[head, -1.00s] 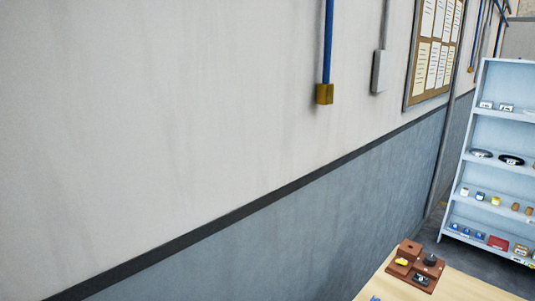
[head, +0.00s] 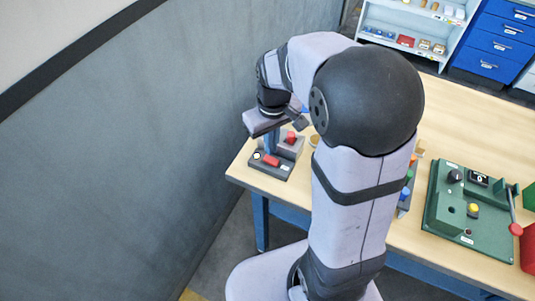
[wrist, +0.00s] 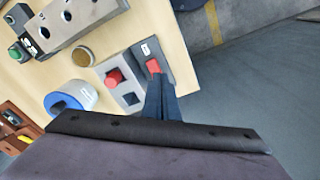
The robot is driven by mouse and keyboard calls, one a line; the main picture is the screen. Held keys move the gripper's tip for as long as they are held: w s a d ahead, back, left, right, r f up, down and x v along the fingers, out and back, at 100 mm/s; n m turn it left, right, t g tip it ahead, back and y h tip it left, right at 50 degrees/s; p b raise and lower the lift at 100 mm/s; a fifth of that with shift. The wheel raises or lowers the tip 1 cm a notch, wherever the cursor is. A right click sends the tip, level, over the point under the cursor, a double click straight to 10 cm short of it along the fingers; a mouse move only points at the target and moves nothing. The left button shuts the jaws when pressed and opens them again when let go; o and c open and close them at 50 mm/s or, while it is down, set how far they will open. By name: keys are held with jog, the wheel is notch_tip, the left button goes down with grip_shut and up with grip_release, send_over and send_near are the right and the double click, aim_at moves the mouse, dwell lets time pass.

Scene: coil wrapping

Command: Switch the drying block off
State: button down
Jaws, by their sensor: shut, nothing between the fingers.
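A dark grey block (head: 283,171) with a red switch (head: 271,160) and a small white round mark sits at the table's left corner. It also shows in the wrist view (wrist: 140,51), with a white label and the red switch (wrist: 153,65). Beside it is a lighter grey block (wrist: 121,91) with a red button (wrist: 115,77) and a dark square. I cannot read which is the drying block. My gripper (wrist: 158,76) is shut and empty, pointing down, its fingertips at or just above the red switch and partly covering it. Contact cannot be told. It also shows in the head view (head: 270,149).
A blue-and-white round thing (wrist: 70,101) and a tan disc (wrist: 83,57) stand near the blocks. A green panel (head: 454,223) with a knob, yellow button and red-handled lever is at the right. The wall (head: 190,140) is close on the left. The table edge is near.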

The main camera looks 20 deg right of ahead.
notch_tip(320, 180, up, 8)
jog(key=w+n, duration=0.2)
jog(key=n, duration=2.2)
jog(key=shift+w+f+n+g, duration=0.2)
jog(key=shift+w+n+g, duration=0.1)
jog(key=shift+w+g, duration=0.1)
jog(key=shift+s+d, duration=0.15)
jog(key=shift+d, duration=0.05)
jog(key=shift+s+d+r, duration=0.2)
jog(key=shift+s+d, duration=0.2)
jog(key=shift+r, duration=0.1)
notch_tip(320, 180, up, 14)
jog(key=s+d+p, duration=0.2)
jog(key=shift+f, duration=0.25)
